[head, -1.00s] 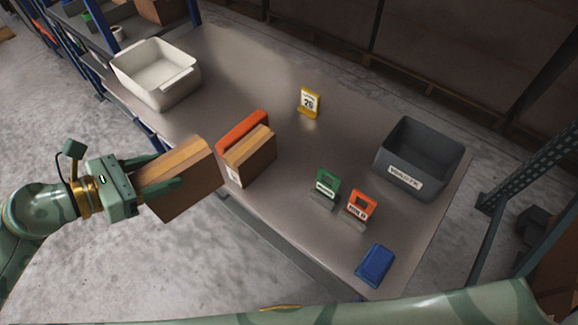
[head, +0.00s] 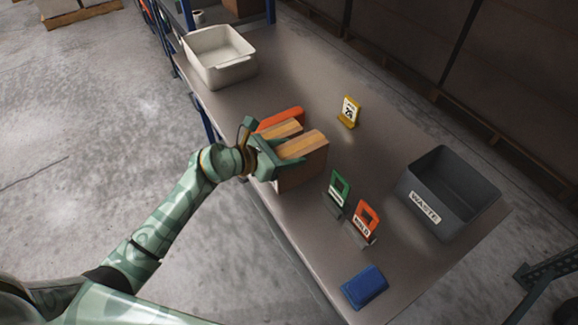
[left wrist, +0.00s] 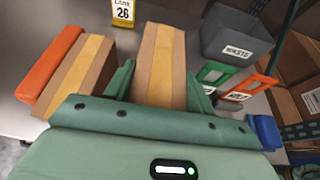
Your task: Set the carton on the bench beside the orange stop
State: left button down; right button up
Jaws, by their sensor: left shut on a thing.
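My left gripper (head: 284,157) is shut on a brown carton (head: 306,170) with a tan tape strip. It holds the carton over the bench's near edge; I cannot tell whether its base touches the bench (head: 285,220). In the left wrist view the held carton (left wrist: 161,60) stands between the two green fingers. A second taped carton (head: 279,130) stands beside the orange stop (head: 280,118), to the left of the held one. The left wrist view shows this second carton (left wrist: 82,75) against the orange stop (left wrist: 48,66), with a gap to the held carton. My right gripper is not in view.
A yellow sign (head: 349,111) stands behind the cartons. Green (head: 338,188) and orange (head: 365,219) sign holders, a blue item (head: 364,287) and a grey WASTE bin (head: 452,193) are to the right. A white bin (head: 220,58) stands at the far left. Bench between them is clear.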

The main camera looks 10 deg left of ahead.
pick_arm(q)
notch_tip(320, 180, down, 5)
jog(key=shift+r+b, duration=0.2)
jog(key=shift+b, duration=0.65)
jog(key=shift+r, duration=0.1)
jog(key=shift+f, duration=0.2)
jog(key=c, duration=0.5)
grip_release()
